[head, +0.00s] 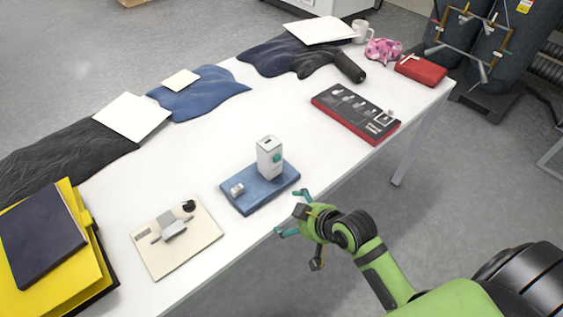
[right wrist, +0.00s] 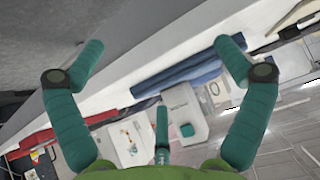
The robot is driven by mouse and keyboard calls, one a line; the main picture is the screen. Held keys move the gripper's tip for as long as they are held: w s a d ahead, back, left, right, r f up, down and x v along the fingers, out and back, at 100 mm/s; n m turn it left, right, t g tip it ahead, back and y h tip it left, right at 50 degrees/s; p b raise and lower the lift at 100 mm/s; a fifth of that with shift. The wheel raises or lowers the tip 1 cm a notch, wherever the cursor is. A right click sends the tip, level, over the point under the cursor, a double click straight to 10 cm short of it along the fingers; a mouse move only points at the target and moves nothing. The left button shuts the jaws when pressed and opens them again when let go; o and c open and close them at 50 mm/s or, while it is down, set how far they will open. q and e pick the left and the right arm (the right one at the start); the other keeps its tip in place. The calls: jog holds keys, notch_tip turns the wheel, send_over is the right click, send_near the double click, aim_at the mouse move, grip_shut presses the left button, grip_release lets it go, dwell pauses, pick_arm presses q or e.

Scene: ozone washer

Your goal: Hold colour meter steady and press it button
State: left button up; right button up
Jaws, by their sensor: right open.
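My right gripper (head: 293,214) is open and empty, at the table's front edge, to the right of and below the base, apart from the meter. My left gripper is not in view.
A beige board (head: 205,233) with a small grey device lies left of the blue base. A black and red case (head: 340,120) lies further right. Yellow and dark folders (head: 88,275) are at the left end. Dark cloths line the back edge. The table between is clear.

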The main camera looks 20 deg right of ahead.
aim_at(279, 154)
jog(key=w+r+t, duration=0.1)
jog(key=w+r, duration=0.1)
jog(key=w+d+r+t+y, duration=0.1)
jog(key=w+r, duration=0.1)
jog(key=w, duration=0.1)
jog(key=w+d+r, duration=0.1)
jog(key=w+r, duration=0.1)
jog(key=shift+w+r+t, duration=0.15)
jog(key=shift+w+t, duration=0.1)
jog(key=shift+t, duration=0.15)
jog(key=w+r, duration=0.1)
jog(key=w+r+t, duration=0.1)
jog(key=r, duration=0.1)
jog(key=shift+w+a+r+n+y, duration=0.1)
jog(key=shift+r+n+y, duration=0.05)
jog(key=shift+n+y, duration=0.2)
jog(key=shift+w+r+t, duration=0.2)
jog(key=shift+w+t, duration=0.1)
jog(key=shift+w+a+f, duration=0.1)
jog(key=shift+w+f, duration=0.05)
jog(key=shift+w, duration=0.2)
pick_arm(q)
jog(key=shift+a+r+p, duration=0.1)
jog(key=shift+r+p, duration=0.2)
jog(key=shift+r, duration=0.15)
pick_arm(e)
jog(key=shift+x, duration=3)
